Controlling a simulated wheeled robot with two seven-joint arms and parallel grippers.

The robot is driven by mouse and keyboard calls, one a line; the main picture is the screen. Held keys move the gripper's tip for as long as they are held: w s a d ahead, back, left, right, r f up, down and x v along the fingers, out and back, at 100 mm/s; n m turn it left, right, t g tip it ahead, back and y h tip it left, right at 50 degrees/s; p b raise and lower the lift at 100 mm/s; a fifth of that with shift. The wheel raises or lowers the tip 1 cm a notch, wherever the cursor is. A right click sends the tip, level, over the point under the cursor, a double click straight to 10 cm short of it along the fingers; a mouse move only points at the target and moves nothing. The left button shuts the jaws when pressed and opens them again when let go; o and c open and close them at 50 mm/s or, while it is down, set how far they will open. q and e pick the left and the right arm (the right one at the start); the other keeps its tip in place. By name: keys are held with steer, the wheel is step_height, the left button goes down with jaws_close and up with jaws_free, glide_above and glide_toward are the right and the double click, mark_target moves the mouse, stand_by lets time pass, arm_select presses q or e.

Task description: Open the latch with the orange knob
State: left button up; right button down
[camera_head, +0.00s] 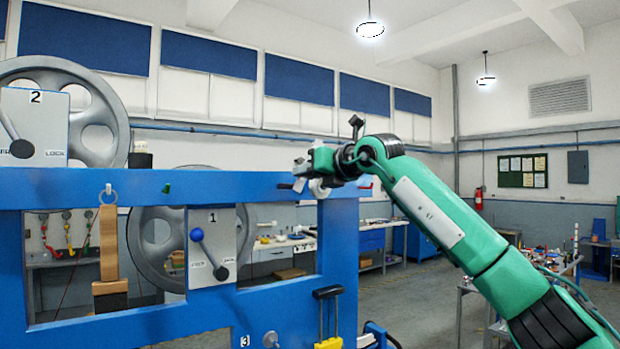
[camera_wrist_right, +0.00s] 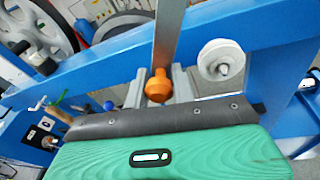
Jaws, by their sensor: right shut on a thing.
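The orange knob (camera_wrist_right: 157,86) shows in the right wrist view, at the lower end of a flat grey metal bar (camera_wrist_right: 169,32). My right gripper (camera_wrist_right: 158,90) has one grey finger on each side of the knob and is shut on it. In the head view my right gripper (camera_head: 299,178) is at the top right of the blue frame (camera_head: 230,187). The knob cannot be made out there. My left gripper is not in view.
A white pulley wheel (camera_wrist_right: 220,60) is on the blue frame right beside my right gripper. Panel 1 with a blue-knobbed lever (camera_head: 208,246) and panel 2 with a dark lever (camera_head: 35,115) stand further left. A wooden block (camera_head: 108,243) hangs from a ring.

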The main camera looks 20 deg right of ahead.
steer(key=shift+s+a+r+n+t+h+b, duration=0.2)
steer(key=shift+a+n+h+b, duration=0.25)
steer(key=shift+n, duration=0.85)
steer(key=shift+s+a+r+n+t+h+b, duration=0.2)
steer(key=shift+n+h, duration=0.35)
steer(key=shift+n, duration=0.75)
steer(key=shift+s+a+r+n+h+b, duration=0.15)
steer(key=shift+a+n+h+b, duration=0.25)
steer(key=shift+n, duration=0.9)
steer(key=shift+w, duration=0.1)
steer(key=c, duration=1.2)
jaws_free()
steer(key=shift+o, duration=0.2)
steer(key=shift+f, duration=0.1)
steer(key=shift+a, duration=0.1)
